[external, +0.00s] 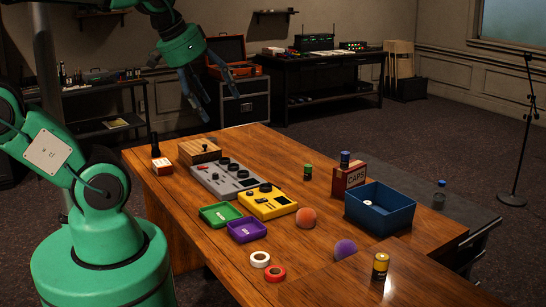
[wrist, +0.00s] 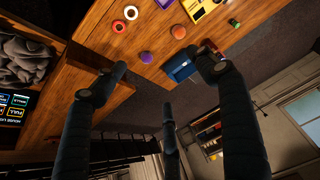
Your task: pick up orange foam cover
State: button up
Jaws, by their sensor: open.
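The orange foam cover (external: 306,218) is a small dome on the wooden desk, right of the yellow device. In the wrist view it is a small orange-red ball shape (wrist: 179,31) near the top, beyond the fingers. A purple foam cover (external: 345,249) lies nearer the camera and also shows in the wrist view (wrist: 146,57). My gripper (external: 214,104) hangs in the air above the far left part of the desk, well apart from the orange cover. Its dark fingers are spread and empty, as the wrist view shows (wrist: 157,82).
The wooden desk (external: 225,265) also holds a blue bin (external: 372,222), a red CAPS box (external: 347,178), a yellow device (external: 268,205), a grey mixer (external: 226,181), green and purple trays, tape rolls and a battery (external: 380,267). Bare wood surrounds the orange cover's front side.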

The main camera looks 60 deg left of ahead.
jog(key=w+a+f+n+g, duration=0.1)
jog(key=w+f+g, duration=0.1)
jog(key=w, duration=0.9)
jog(key=n+g+p, duration=0.2)
jog(key=n+g, duration=0.2)
send_over(307, 209)
notch_tip(307, 209, down, 28)
jog(key=f, duration=0.1)
jog(key=shift+f, duration=0.1)
jog(key=shift+f+b, duration=0.8)
jog(key=shift+f, duration=3.4)
